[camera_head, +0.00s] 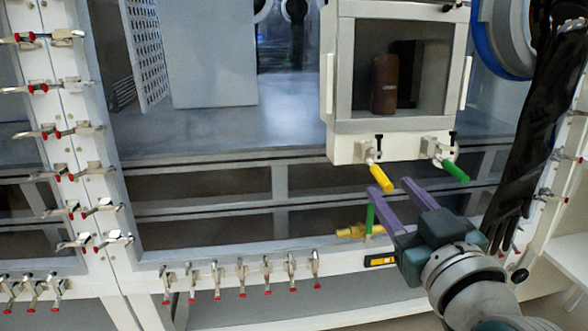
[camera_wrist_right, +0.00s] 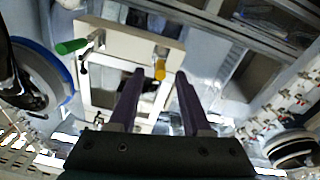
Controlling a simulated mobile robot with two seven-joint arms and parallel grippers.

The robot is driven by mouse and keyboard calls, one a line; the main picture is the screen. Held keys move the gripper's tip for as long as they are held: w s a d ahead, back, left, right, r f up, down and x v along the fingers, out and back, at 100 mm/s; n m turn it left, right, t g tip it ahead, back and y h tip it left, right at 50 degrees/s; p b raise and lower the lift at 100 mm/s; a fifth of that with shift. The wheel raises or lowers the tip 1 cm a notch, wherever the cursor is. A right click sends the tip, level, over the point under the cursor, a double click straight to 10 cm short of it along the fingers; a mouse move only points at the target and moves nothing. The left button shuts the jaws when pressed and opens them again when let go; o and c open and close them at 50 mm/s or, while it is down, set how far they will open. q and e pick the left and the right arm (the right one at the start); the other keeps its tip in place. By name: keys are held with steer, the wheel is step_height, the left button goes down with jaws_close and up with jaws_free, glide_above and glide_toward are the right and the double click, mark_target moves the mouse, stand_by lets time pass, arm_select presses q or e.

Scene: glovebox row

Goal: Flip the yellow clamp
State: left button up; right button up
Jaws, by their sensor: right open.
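The yellow clamp (camera_head: 381,178) hangs below the left part of the white window frame's lower edge, its yellow handle slanting down to the right. It also shows in the right wrist view (camera_wrist_right: 160,70), between and beyond my fingertips. My right gripper (camera_head: 391,189) has purple fingers, is open, and its tips are close to the yellow handle in the head view. In the right wrist view my right gripper (camera_wrist_right: 160,73) has nothing between its fingers, and I cannot tell whether a finger touches the handle. My left gripper is not in view.
A green-handled clamp (camera_head: 454,171) sits right of the yellow one. The white-framed window box (camera_head: 345,147) holds a brown bottle (camera_head: 384,84). A yellow valve with a green lever (camera_head: 369,218) is below. A black glove (camera_head: 525,150) hangs at right. Red-tipped clamps line the frame.

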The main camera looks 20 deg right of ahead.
mark_target(378, 174)
steer(key=shift+x, duration=1.8)
jaws_close()
